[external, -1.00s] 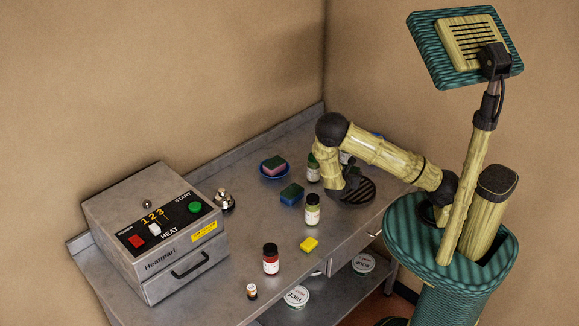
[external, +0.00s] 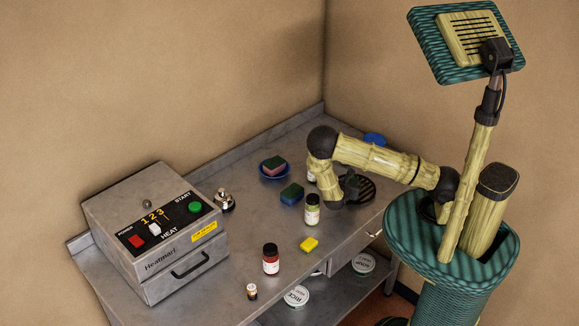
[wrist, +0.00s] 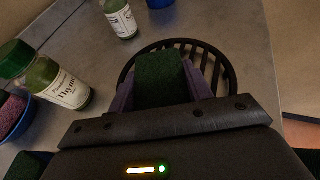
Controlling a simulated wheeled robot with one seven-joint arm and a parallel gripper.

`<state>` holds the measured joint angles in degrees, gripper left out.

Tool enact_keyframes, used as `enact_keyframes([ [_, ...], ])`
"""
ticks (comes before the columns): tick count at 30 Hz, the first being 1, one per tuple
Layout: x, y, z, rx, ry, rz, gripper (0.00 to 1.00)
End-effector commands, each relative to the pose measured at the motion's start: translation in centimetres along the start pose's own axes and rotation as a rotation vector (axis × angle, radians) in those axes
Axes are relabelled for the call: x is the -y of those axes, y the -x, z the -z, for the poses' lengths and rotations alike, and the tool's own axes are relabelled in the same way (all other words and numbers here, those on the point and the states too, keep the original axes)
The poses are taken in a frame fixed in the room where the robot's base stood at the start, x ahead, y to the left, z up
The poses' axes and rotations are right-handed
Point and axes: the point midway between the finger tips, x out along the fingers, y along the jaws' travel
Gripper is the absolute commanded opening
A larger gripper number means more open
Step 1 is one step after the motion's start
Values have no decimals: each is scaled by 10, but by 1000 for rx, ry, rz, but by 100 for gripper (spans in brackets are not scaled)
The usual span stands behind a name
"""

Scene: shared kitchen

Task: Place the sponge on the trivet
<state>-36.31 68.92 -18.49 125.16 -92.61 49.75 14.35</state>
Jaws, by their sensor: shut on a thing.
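My gripper (wrist: 160,85) is shut on a sponge (wrist: 160,75) with a dark green top, held between its purple fingers. In the wrist view the sponge is in front of the black round slatted trivet (wrist: 226,75). I cannot tell whether it touches the trivet. In the external view the trivet (external: 368,190) lies near the counter's right side, partly hidden by my arm, and the held sponge is not clear there. Another sponge, blue and green (external: 291,194), lies on the counter to the left. A pink and green sponge (external: 275,164) sits in a blue bowl (external: 264,174).
A green-lidded Thyme jar (wrist: 50,80) stands left of the trivet, and another bottle (wrist: 120,18) stands beyond it. A yellow block (external: 309,244), a jar (external: 312,210), a dark-lidded jar (external: 271,259) and a heating box (external: 155,235) stand on the counter (external: 235,240).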

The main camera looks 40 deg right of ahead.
Motion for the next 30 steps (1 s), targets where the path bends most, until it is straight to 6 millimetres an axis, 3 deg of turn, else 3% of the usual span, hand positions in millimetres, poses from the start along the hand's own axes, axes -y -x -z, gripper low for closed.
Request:
enact_keyframes([
  [7,0,-2,3,0,1,0,29],
  [8,0,-1,3,1,0,0,52],
  [11,0,-1,2,0,0,0,71],
  [23,0,1,-2,0,0,-1,72],
  [30,-2,35,2,0,-2,-5,72],
])
